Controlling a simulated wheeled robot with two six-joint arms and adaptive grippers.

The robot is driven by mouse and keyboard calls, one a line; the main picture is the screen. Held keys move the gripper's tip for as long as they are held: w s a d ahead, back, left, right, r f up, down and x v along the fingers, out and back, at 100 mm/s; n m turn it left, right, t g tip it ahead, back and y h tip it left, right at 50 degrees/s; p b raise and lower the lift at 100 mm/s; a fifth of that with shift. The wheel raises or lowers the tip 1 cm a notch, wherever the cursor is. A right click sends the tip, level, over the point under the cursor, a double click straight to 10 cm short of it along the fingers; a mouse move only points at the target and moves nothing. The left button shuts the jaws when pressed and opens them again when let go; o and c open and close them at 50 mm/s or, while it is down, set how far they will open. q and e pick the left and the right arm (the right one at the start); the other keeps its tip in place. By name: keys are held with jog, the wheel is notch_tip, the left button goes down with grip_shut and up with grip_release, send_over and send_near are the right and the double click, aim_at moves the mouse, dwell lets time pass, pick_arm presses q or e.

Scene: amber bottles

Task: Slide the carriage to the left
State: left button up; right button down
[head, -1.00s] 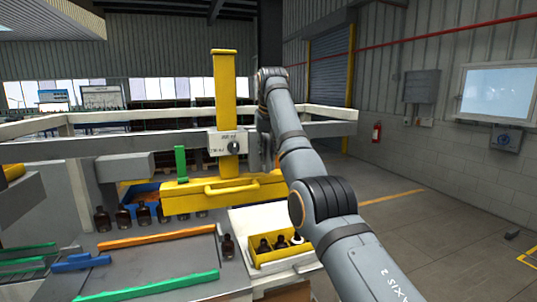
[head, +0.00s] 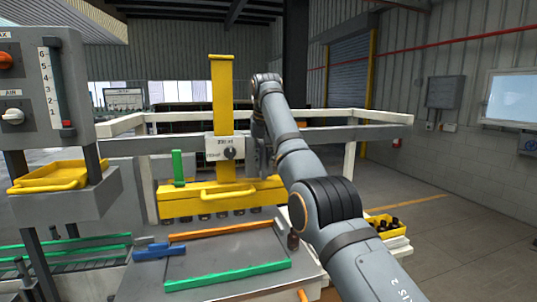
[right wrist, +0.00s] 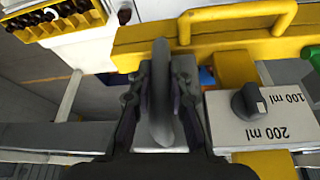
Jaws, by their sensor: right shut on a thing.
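The carriage is a yellow beam (head: 212,199) with a front handle and a tall yellow post (head: 223,95). It sits on a grey cross rail (head: 320,134), mid-picture in the head view. A row of dark bottles (head: 205,217) shows under the beam. A knob plate (head: 224,147) is on the post; the right wrist view shows its dark knob (right wrist: 250,102) and 200 ml and 100 ml marks. My right gripper (right wrist: 160,92) is shut on an upright grey grip (right wrist: 161,62) beside the knob plate. In the head view my arm partly hides this grip. My left gripper is out of view.
A control stand (head: 45,85) with a yellow tray (head: 62,176) stands at the left. A green upright (head: 178,167) rises by the beam. A blue block (head: 158,251) lies on the table. A yellow crate of bottles (head: 388,226) is at the right, partly behind my arm.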

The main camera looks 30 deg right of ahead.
jog(key=shift+w+a, duration=0.1)
jog(key=shift+a, duration=0.25)
jog(key=c, duration=1.4)
grip_release()
jog(key=shift+o, duration=0.7)
jog(key=shift+a, duration=0.2)
